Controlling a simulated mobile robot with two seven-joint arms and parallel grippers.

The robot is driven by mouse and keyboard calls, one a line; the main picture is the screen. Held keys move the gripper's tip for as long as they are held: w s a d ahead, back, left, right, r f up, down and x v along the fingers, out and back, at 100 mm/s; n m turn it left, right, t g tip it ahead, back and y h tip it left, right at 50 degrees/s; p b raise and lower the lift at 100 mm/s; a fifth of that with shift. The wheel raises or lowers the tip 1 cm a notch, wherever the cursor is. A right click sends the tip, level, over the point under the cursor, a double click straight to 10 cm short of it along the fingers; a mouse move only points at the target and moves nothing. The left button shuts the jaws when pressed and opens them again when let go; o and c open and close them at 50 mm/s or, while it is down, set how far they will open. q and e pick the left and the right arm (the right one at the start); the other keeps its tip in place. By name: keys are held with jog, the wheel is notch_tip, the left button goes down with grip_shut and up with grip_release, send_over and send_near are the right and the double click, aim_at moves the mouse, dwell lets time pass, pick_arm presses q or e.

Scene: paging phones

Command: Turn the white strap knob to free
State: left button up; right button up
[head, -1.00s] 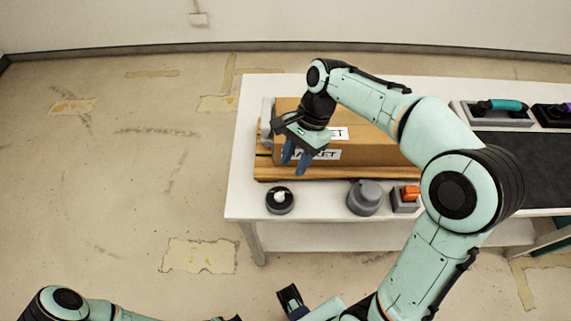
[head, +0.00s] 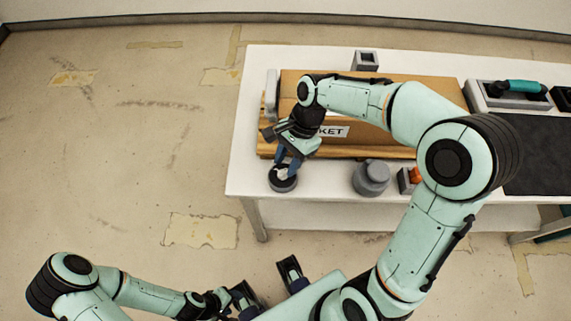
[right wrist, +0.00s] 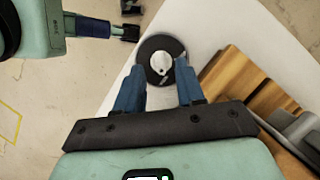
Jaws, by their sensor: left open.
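The white strap knob (head: 282,174) sits on a round black base near the front left corner of the white table. In the right wrist view the white knob (right wrist: 161,63) shows on its dark disc, between and just beyond the two blue fingertips. My right gripper (head: 287,163) is open, pointing down over the knob, one finger on each side; I cannot tell whether the fingers touch it. My left gripper (head: 268,284) is open and empty, off the table's front edge and low in the head view.
A cardboard box (head: 385,125) with a label lies on wooden planks (head: 265,147) behind the knob. A grey round knob (head: 371,178) and an orange switch (head: 415,175) stand to the right. A dark mat (head: 540,155) lies at far right.

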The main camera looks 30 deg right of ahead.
pick_arm(q)
jog(key=shift+f, duration=0.1)
pick_arm(e)
jog(key=shift+x, duration=0.8)
grip_shut()
